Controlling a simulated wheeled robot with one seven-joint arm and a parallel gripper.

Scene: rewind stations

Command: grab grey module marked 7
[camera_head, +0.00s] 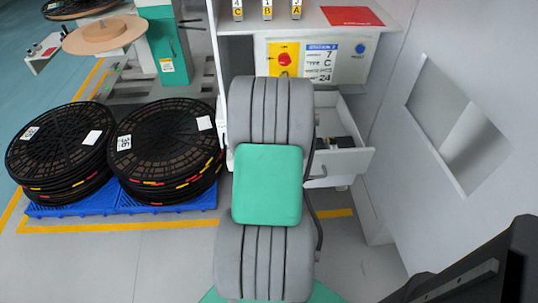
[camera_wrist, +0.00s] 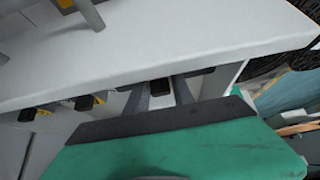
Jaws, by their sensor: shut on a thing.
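My gripper (camera_wrist: 168,92) shows in the wrist view just beyond my green wrist cover, with its grey fingers partly hidden. It is shut on a small pale grey piece (camera_wrist: 183,92), which I take for the grey module; no mark on it can be read. A white panel edge (camera_wrist: 165,62) runs close past the fingers. Other grey modules with black ends and yellow labels (camera_wrist: 85,103) show to the left of the fingers. In the head view my arm hides my gripper. Several labelled grey modules (camera_head: 267,10) stand on the white shelf there.
The white station has a control panel (camera_head: 318,60) with a red knob and an open drawer (camera_head: 345,160) with dark contents. Black reels (camera_head: 165,150) are stacked on blue pallets (camera_head: 110,207) at the left. A white wall (camera_head: 460,130) stands at the right.

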